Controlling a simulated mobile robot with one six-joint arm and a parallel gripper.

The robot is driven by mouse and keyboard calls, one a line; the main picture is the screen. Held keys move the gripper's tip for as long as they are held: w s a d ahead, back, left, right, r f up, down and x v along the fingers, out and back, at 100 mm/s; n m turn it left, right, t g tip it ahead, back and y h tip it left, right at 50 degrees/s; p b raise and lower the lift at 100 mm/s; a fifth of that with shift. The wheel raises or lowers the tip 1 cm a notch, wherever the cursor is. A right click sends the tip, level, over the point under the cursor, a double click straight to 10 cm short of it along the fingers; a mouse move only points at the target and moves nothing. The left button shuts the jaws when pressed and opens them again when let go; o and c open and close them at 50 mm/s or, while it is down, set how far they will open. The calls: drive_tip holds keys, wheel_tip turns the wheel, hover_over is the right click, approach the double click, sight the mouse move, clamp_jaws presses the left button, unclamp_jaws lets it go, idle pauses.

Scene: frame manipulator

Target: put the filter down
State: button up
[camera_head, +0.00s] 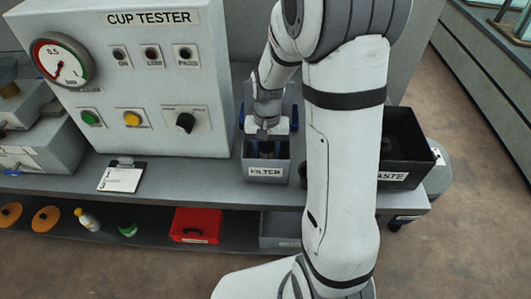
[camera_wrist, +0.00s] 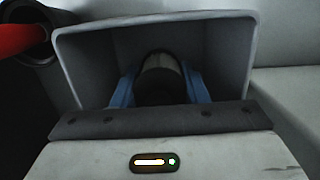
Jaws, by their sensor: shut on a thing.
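My gripper (camera_wrist: 160,92) points down into a grey open bin (camera_head: 267,172) labelled FILTER, which stands on the bench. In the wrist view the bin's walls (camera_wrist: 83,60) surround the blue fingers. The fingers are shut on a dark cylindrical filter (camera_wrist: 160,66) with a pale metallic band. The filter is inside the bin's opening. Whether it touches the bin floor cannot be told. In the head view my wrist hides most of the filter.
A black bin (camera_head: 410,150) labelled WASTE stands to the right, partly behind my arm. The cup tester panel (camera_head: 140,85) rises at the left. A clipboard (camera_head: 121,177) lies on the bench. A red box (camera_head: 195,225) sits on the shelf below.

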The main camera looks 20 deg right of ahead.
drive_tip(key=shift+f, duration=0.8)
drive_tip(key=shift+f, duration=0.2)
drive_tip(key=o, duration=1)
drive_tip(key=shift+r, duration=0.1)
